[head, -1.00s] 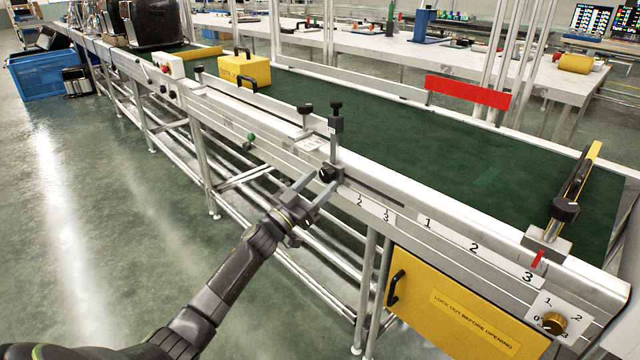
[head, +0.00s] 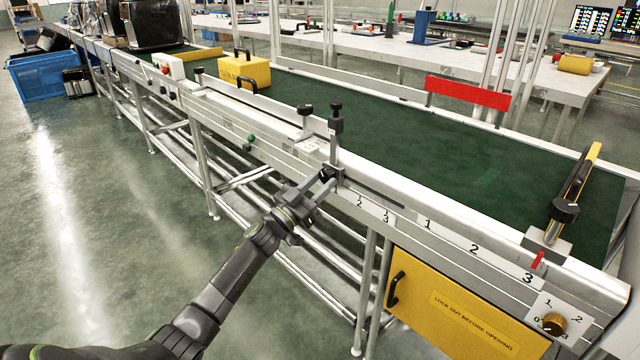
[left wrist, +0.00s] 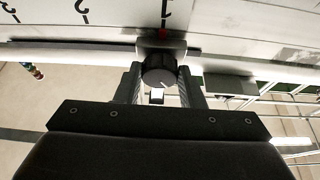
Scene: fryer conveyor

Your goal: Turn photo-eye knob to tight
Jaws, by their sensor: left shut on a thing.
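The photo-eye knob (left wrist: 158,70) is a round black knob on a small bracket at the conveyor's side rail. In the left wrist view it sits between the two fingers of my left gripper (left wrist: 160,88), which is shut on it. In the head view my left gripper (head: 321,186) reaches the rail at the foot of an upright black-knobbed post (head: 335,125), and the fingers partly hide the knob. A white mark shows on the knob's lower face. A scale label (head: 370,208) with small numbers lies just right of the gripper. My right gripper is not in view.
The green belt (head: 420,165) runs behind the rail and carries a yellow case (head: 245,72). A yellow lockout panel (head: 455,315) and a brass dial (head: 553,323) are at the lower right. Posts with knobs stand along the rail. Open floor lies left.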

